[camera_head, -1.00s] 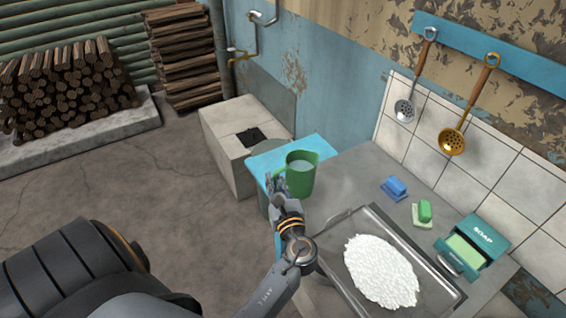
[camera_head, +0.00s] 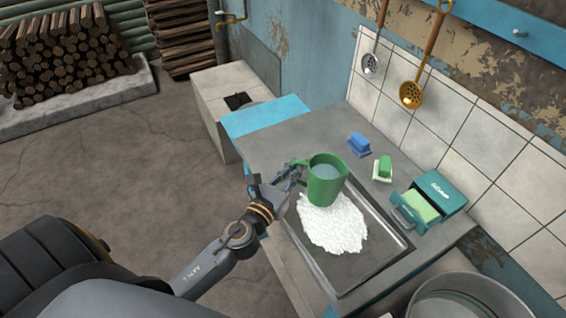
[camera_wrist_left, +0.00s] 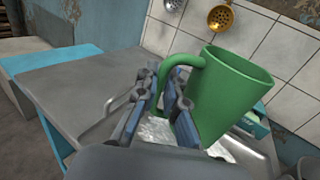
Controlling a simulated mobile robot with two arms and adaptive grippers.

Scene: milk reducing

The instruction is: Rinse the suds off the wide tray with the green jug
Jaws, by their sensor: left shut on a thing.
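The green jug (camera_head: 326,183) is held upright by its handle in my left gripper (camera_head: 294,172), above the far end of the wide tray. It holds clear-looking liquid. The jug also shows in the left wrist view (camera_wrist_left: 228,95), with the gripper fingers (camera_wrist_left: 166,100) closed around its handle. The wide metal tray (camera_head: 382,262) lies on the grey counter. A thick patch of white suds (camera_head: 333,228) covers the tray's middle, and the jug hides its far edge. My right gripper is not in view.
A large metal pot (camera_head: 460,300) is at the lower right. Ladles (camera_head: 411,95) hang on the tiled wall.

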